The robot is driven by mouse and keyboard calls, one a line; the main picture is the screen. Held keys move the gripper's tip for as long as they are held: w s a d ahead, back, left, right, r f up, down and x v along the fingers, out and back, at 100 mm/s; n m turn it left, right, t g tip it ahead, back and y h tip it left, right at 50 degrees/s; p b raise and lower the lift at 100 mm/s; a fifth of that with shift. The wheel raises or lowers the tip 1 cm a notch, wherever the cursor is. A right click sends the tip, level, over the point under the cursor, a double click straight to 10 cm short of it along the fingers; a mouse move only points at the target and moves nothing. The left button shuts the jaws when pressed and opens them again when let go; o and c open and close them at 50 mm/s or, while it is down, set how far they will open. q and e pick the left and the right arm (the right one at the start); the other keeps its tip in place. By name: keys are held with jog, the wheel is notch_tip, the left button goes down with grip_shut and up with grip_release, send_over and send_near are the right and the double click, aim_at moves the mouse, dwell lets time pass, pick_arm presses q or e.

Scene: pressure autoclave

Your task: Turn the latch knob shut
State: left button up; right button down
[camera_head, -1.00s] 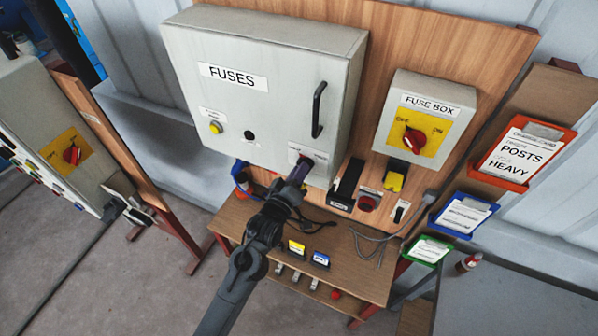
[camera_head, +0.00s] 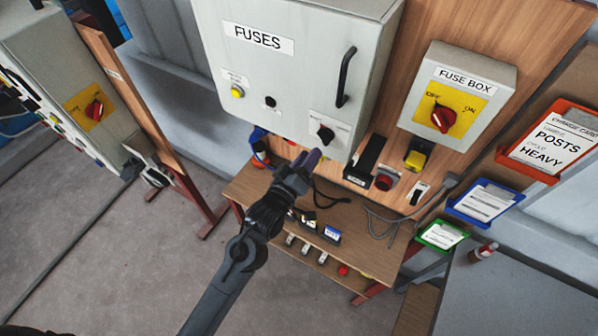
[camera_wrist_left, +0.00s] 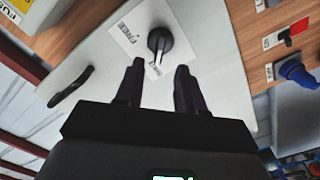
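The latch knob (camera_head: 326,134) is a black knob on a white label at the lower right of the grey FUSES cabinet (camera_head: 300,80). In the left wrist view the knob (camera_wrist_left: 159,42) stands on its label just beyond my fingertips. My left gripper (camera_head: 312,158) is just below and to the left of the knob in the head view. In the left wrist view its two fingers (camera_wrist_left: 158,70) are apart with nothing between them. The cabinet door appears closed, with a black handle (camera_head: 345,77). My right gripper does not show.
A grey FUSE BOX (camera_head: 462,92) with a red switch on yellow stands to the right. Below the cabinet are a red button (camera_head: 385,181), a yellow block (camera_head: 415,160) and a wooden shelf (camera_head: 370,255) with small items. Coloured card holders hang at the right.

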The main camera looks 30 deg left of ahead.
pick_arm(q)
jog(key=shift+s+a+b, duration=0.1)
jog(key=shift+s+b, duration=0.35)
jog(key=shift+s, duration=1.95)
jog(key=s+a+f+m+g+p, duration=0.1)
jog(key=s+f+m+g+p, duration=0.2)
jog(key=s+g, duration=0.4)
jog(key=s+a+f+m+g+p, duration=0.1)
jog(key=s+f+m+g+p, duration=0.2)
jog(key=s, duration=1.4)
notch_tip(320, 180, down, 2)
jog(key=m+g, duration=0.4)
jog(key=shift+a+f+y, duration=0.15)
jog(key=shift+f+y, duration=0.1)
jog(key=shift+y, duration=0.15)
jog(key=shift+s, duration=0.1)
